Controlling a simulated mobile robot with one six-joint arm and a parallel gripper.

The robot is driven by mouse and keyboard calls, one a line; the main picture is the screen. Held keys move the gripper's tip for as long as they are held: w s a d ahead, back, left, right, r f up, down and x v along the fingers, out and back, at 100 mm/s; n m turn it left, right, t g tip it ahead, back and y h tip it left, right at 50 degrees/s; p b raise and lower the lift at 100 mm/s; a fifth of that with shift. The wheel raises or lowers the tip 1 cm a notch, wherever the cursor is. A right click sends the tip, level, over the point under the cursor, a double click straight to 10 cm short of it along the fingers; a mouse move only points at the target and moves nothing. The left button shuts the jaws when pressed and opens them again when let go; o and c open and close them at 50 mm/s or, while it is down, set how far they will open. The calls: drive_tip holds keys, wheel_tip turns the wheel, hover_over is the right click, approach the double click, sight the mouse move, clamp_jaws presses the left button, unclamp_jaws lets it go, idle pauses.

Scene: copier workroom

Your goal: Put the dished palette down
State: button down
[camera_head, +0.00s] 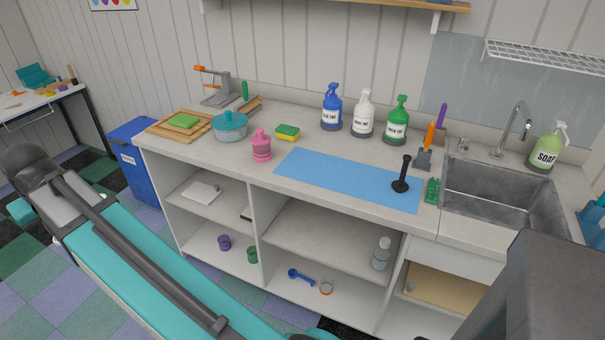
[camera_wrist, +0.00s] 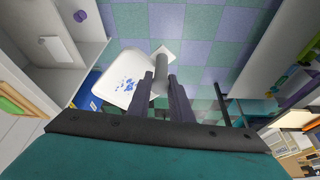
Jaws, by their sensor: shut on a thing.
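My gripper (camera_wrist: 161,76) shows in the wrist view with its two dark fingers closed around a grey rounded part. That part appears to belong to the white dished palette (camera_wrist: 117,84), which has rounded corners and blue marks. The palette extends to the left of the fingers and is held above the checkered floor, in the air. Its far side and exact tilt are hard to judge. Neither the palette nor my fingertips can be made out in the head view, where only my teal arm crosses the lower left.
The counter (camera_head: 290,195) holds a blue mat (camera_head: 340,178), a teal pot (camera_head: 229,127), a pink bottle (camera_head: 261,147), several spray bottles and a black plunger-like tool (camera_head: 402,175). A sink (camera_head: 495,190) is at right. Open shelves lie below. A blue bin (camera_head: 135,165) stands left.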

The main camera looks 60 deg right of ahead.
drive_tip(key=s+d+r+m+g+h+p, duration=0.1)
drive_tip(key=s+d+m, duration=0.3)
drive_tip(key=d, duration=0.9)
drive_tip(key=s+d+r+m+g+h+p, duration=0.15)
drive_tip(key=d+m, duration=0.35)
drive_tip(key=d, duration=0.7)
drive_tip(key=s+d+m+g+h+p, duration=0.1)
drive_tip(key=s+d+m+p, duration=0.3)
drive_tip(key=d, duration=0.9)
drive_tip(key=s+d+r+m+g+p, duration=0.1)
drive_tip(key=s+d+m, duration=0.8)
drive_tip(key=s+d, duration=1.7)
drive_tip(key=shift+s+d+r+m+g+p, duration=0.15)
drive_tip(key=shift+s+m+g+p, duration=0.3)
drive_tip(key=shift+g, duration=0.6)
wheel_tip(320, 180, down, 6)
drive_tip(key=p, duration=0.2)
